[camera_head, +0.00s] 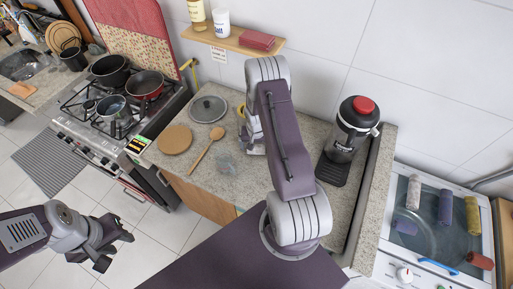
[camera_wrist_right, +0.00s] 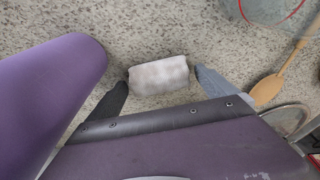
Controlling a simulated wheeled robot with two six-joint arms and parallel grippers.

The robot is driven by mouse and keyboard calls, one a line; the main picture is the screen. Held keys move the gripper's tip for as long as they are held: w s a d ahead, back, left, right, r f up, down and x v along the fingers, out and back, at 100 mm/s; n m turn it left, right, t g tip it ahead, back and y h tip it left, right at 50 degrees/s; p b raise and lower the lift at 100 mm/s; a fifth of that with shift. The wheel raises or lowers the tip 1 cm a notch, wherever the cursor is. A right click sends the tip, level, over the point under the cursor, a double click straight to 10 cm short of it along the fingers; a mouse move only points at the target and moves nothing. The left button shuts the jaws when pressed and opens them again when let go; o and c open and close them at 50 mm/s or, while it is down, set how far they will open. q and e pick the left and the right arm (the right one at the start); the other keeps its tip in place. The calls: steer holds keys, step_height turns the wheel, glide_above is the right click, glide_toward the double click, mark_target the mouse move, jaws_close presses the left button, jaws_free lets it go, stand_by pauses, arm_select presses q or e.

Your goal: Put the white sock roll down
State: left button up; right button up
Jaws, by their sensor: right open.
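The white sock roll (camera_wrist_right: 159,75) lies on the speckled stone counter (camera_wrist_right: 60,40) in the right wrist view. My right gripper (camera_wrist_right: 162,82) is open, with one finger on each side of the roll. The left-hand finger is very close to the roll's end; I cannot tell whether it touches. A small gap shows at the other finger. In the head view my right arm hides the roll and most of that gripper. My left gripper (camera_head: 118,250) is open and empty over the floor at the lower left.
A glass bowl (camera_head: 224,165), wooden spoon (camera_head: 207,148), round board (camera_head: 174,139) and pot lid (camera_head: 208,109) lie left of my right arm. A coffee machine (camera_head: 350,130) stands right. Several coloured rolls, including a yellow one (camera_head: 473,215), lie on the washer top (camera_head: 385,240).

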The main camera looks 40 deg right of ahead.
steer(key=shift+a+r, duration=0.1)
steer(key=c, duration=1.5)
step_height(320, 180, up, 10)
steer(key=shift+r+b, duration=0.1)
steer(key=shift+b, duration=0.7)
steer(key=shift+c, duration=0.2)
